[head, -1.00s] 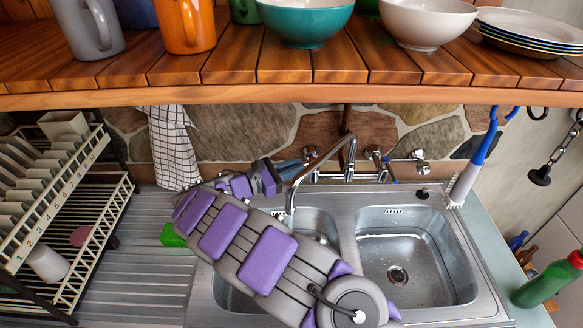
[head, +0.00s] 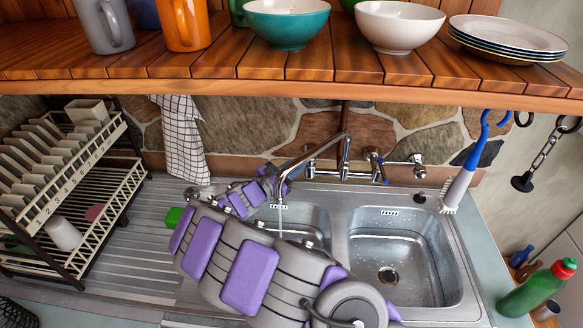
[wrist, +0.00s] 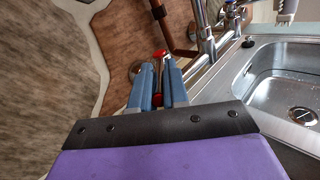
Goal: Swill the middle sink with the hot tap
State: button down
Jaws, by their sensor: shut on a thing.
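The hot tap's red-marked handle (wrist: 160,54) sits between my gripper's blue-grey fingers in the wrist view. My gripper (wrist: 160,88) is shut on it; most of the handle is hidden. In the head view my gripper (head: 272,176) is at the left end of the chrome tap fitting, behind the spout. The swivel spout (head: 312,153) reaches forward and left, its tip over the middle sink (head: 318,216). A thin stream of water (head: 280,220) seems to fall from it. My arm covers the front of the middle sink.
The right sink (head: 400,255) is empty, with water drops. A blue-marked tap (head: 380,165) is right of the spout. A wooden shelf (head: 300,92) with crockery overhangs the fitting.

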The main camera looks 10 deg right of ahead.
jog(key=shift+t, duration=0.3)
jog(key=c, duration=1.1)
grip_release()
jog(key=shift+s+a, duration=0.1)
jog(key=shift+a, duration=0.15)
jog(key=shift+d, duration=0.1)
jog(key=p+v, duration=0.2)
jog(key=v, duration=1.5)
jog(key=shift+s+a+r+p, duration=0.1)
jog(key=shift+a+p, duration=0.15)
jog(key=shift+p, duration=0.15)
